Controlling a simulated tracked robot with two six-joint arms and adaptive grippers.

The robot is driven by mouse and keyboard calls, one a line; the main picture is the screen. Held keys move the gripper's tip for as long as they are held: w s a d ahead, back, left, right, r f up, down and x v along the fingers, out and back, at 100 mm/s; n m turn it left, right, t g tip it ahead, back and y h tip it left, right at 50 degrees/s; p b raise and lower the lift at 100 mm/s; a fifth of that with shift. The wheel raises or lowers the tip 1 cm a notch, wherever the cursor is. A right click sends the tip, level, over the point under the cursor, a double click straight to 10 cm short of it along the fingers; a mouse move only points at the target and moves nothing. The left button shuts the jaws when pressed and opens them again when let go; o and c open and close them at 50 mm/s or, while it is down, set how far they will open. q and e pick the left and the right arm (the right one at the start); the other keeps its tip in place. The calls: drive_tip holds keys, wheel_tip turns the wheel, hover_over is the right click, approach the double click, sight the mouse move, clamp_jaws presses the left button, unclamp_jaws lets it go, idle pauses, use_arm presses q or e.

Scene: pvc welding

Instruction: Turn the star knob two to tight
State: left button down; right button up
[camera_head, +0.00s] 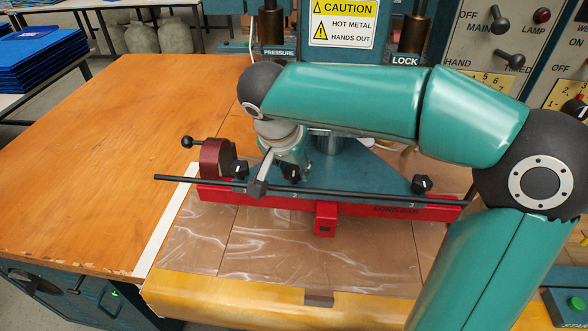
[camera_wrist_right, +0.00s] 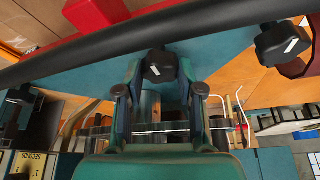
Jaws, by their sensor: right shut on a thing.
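Star knob two, black with a white mark, shows in the head view (camera_head: 291,173) on the teal plate (camera_head: 350,180), above the red bar, just right of the bar's middle-left bracket. My right gripper (camera_head: 287,160) reaches down onto it from above and behind, partly hidden by its own wrist. In the right wrist view, the knob (camera_wrist_right: 160,66) sits between the two fingertips, which are shut on its sides. The knob's stem is hidden. My left gripper is in neither view.
Another star knob (camera_head: 422,184) stands at the plate's right; one more (camera_head: 240,168) is at the left beside a dark red block (camera_head: 216,158) with a ball lever. A long black rod (camera_head: 340,194) runs in front. The wooden table (camera_head: 100,150) is clear at left.

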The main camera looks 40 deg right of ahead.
idle(0.4)
drive_tip(key=o, duration=1.2)
drive_tip(key=shift+c, duration=0.2)
drive_tip(key=shift+r, duration=0.1)
drive_tip(key=v, duration=1.1)
drive_tip(key=shift+a+r, duration=0.25)
drive_tip(key=shift+r, duration=0.15)
drive_tip(key=shift+w, duration=0.15)
